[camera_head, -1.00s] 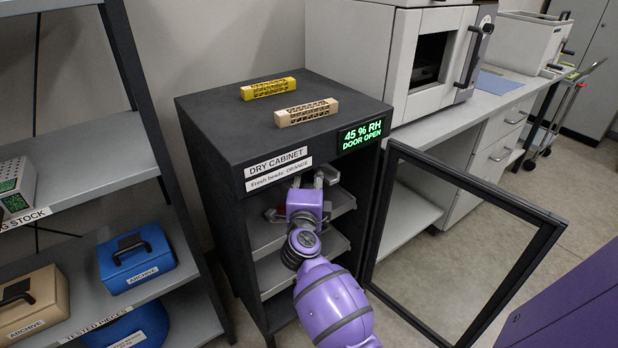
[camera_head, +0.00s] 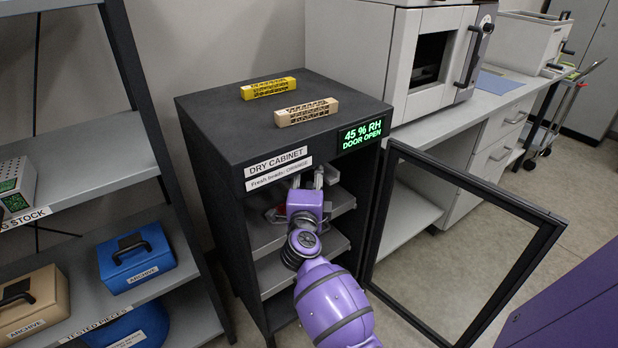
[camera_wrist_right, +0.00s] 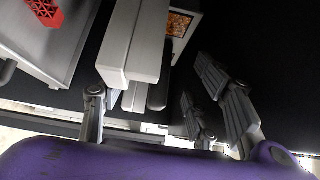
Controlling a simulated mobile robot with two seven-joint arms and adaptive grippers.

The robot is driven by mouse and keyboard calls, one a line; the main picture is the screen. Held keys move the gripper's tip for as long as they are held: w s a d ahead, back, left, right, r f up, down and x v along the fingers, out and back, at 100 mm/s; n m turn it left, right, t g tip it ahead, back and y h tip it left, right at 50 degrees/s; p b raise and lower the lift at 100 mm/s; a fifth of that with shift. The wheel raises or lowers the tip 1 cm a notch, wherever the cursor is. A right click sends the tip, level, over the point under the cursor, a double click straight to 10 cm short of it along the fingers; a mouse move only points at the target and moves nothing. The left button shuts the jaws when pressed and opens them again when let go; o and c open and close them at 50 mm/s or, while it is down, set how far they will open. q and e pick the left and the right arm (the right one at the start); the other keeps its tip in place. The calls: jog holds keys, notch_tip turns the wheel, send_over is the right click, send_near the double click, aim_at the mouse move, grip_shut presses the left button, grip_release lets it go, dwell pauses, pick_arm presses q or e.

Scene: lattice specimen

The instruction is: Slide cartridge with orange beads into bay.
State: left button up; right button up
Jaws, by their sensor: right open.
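My right gripper (camera_head: 308,180) is inside the upper part of the open dry cabinet (camera_head: 215,150), its fingers pointing inward. In the right wrist view the gripper (camera_wrist_right: 178,72) is open, with fingers apart on either side. A pale-framed window showing orange beads (camera_wrist_right: 180,22) lies ahead between the fingers; this is the cartridge with orange beads, and most of its body is hidden. I cannot tell whether a finger touches it. In the head view the cartridge is hidden behind the cabinet front and my gripper. I cannot identify the bay. My left gripper is not in view.
The glass cabinet door (camera_head: 465,240) stands open to the right. A red lattice piece (camera_wrist_right: 45,10) lies on a tray left of the gripper. Yellow (camera_head: 268,88) and beige (camera_head: 306,112) lattice bars lie on the cabinet. A shelf rack (camera_head: 75,185) stands left.

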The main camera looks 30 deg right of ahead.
jog(key=shift+s+a, duration=0.3)
jog(key=shift+s, duration=0.05)
jog(key=shift+s+a+r+p, duration=0.1)
jog(key=shift+s+a+p, duration=0.3)
jog(key=shift+s+p, duration=0.1)
jog(key=shift+p+v, duration=0.35)
jog(key=shift+v, duration=0.75)
jog(key=shift+s+a, duration=0.15)
jog(key=shift+s, duration=0.1)
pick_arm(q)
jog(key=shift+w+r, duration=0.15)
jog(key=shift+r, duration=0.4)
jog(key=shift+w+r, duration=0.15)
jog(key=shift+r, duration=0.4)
